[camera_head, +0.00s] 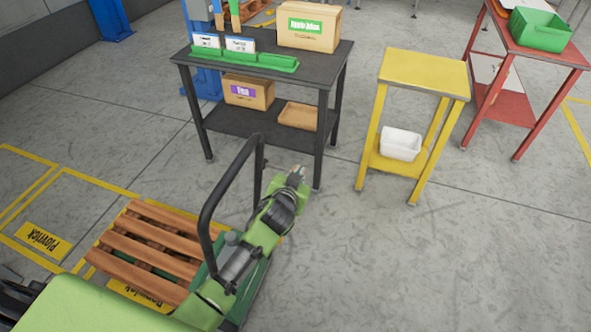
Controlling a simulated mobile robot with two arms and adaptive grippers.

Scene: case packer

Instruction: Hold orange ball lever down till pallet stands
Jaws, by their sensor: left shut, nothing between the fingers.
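The wooden pallet (150,248), with reddish-brown slats, shows at the lower left over yellow floor markings. It looks flat or slightly tilted; I cannot tell which. Beside it is a green pallet truck (258,287) with a tall black loop handle (211,205). My left arm reaches across the truck and hides part of it. My left gripper (297,172) is shut and empty, to the right of the handle, above the floor in front of the black table. No orange ball lever shows in this view. My right gripper is out of view.
A black table (322,62) holds a box (309,27) and green bins (245,60). A yellow stand (424,72) with a white bin (400,144) and a red table (535,50) stand to the right. The floor at the lower right is clear.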

